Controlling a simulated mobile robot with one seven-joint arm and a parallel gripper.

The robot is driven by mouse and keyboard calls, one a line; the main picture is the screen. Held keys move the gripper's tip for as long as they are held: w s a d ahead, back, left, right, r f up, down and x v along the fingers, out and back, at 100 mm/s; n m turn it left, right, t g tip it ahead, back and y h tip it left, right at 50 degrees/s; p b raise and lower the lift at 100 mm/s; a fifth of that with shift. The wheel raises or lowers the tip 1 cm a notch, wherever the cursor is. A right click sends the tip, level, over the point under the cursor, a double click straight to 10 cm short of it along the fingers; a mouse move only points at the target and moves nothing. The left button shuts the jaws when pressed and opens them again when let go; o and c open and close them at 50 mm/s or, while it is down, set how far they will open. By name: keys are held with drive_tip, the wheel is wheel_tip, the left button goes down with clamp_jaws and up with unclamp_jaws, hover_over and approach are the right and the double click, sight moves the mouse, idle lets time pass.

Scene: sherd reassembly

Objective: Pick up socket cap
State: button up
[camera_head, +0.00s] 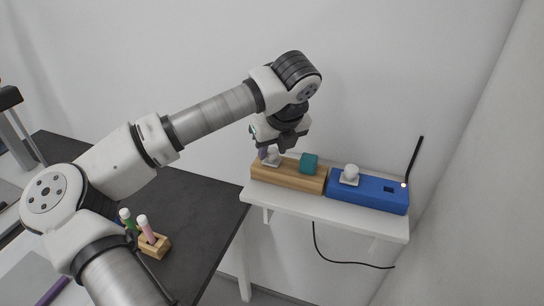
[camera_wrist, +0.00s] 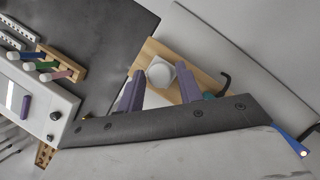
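A white round-knobbed cap on a square plate (camera_head: 272,160) sits on the left part of the wooden block (camera_head: 305,180). It also shows in the wrist view (camera_wrist: 160,73). A similar white knobbed cap (camera_head: 351,173) sits on the blue box (camera_head: 370,192). I cannot tell from looks alone which one is the socket cap. My gripper (camera_head: 273,151) is low over the wooden block, pointing down. In the wrist view its purple fingers (camera_wrist: 160,80) are apart, with the first cap seen between their tips. Whether they touch it cannot be told.
A teal block (camera_head: 309,163) stands on the wooden block, close to the right of my gripper. The blue box has an upright black antenna (camera_head: 413,158). All stand on a narrow white shelf (camera_head: 300,205) against the wall. A dark table (camera_head: 200,210) with a pen holder (camera_head: 154,245) is left.

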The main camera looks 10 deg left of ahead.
drive_tip(key=c, duration=0.6)
drive_tip(key=shift+c, duration=0.2)
